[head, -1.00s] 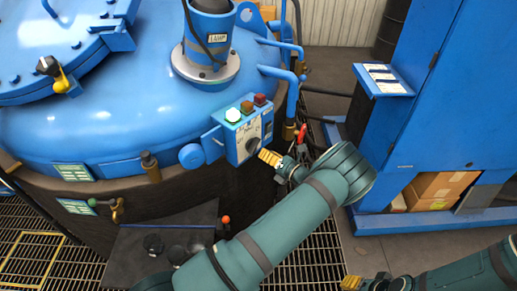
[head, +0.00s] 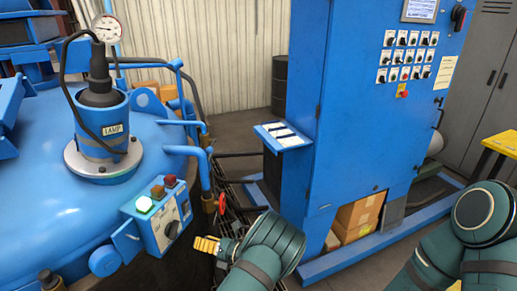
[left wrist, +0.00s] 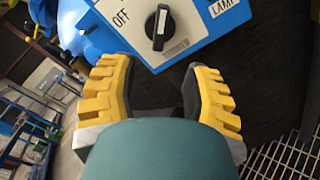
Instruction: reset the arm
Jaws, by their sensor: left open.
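My left arm reaches in from the bottom of the head view. Its yellow-fingered gripper (head: 207,245) is just right of a blue control box (head: 150,232) on the furnace side. In the left wrist view the left gripper (left wrist: 155,80) is open and empty, its two fingers spread. The box's black rotary knob (left wrist: 159,27) is ahead, beyond the gap between the fingers, with OFF and LAMP labels beside it. My right arm (head: 480,235) shows at the lower right of the head view; its gripper is largely out of frame, so its jaws cannot be judged.
A red valve handle (head: 221,204) and blue pipes stand close to the left gripper. A tall blue cabinet (head: 350,120) with cartons (head: 358,215) at its base is to the right. Some floor (head: 240,128) is clear behind.

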